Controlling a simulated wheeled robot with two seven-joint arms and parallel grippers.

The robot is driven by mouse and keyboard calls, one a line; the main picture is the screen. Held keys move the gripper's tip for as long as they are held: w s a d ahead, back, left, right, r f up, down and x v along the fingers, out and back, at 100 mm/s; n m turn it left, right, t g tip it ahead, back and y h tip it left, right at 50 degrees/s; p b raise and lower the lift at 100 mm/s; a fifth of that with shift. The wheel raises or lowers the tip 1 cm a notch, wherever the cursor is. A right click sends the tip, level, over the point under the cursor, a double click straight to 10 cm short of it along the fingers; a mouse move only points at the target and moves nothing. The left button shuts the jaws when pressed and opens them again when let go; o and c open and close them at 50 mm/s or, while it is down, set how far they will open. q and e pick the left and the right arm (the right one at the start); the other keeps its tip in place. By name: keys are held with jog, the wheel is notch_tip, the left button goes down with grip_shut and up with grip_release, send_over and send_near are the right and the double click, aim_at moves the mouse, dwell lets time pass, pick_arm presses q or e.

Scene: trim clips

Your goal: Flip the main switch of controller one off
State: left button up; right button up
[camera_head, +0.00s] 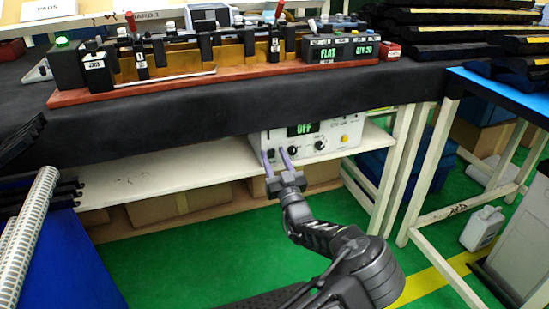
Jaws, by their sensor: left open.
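The controller (332,138) is a white box on the white shelf under the bench. Its green display (303,129) reads OFF. Its front has dark knobs (320,145) and a yellow button (345,138). My left gripper (275,157) is open, with its two purple-grey fingers reaching up to the left end of the controller's front. A small dark part, perhaps the main switch (271,154), shows between the fingertips. I cannot tell its position or whether a finger touches it. My right gripper is not in view.
The dark bench top (200,110) overhangs the shelf (160,178). A fixture on a red base (230,77) stands on it. Cardboard boxes (180,203) sit below. A white table leg (405,165) stands to the right. The shelf left of the controller is clear.

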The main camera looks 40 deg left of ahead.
pick_arm(q)
jog(key=p+v, duration=0.1)
jog(key=v, duration=0.7)
jog(key=shift+a, duration=0.1)
dwell(0.4)
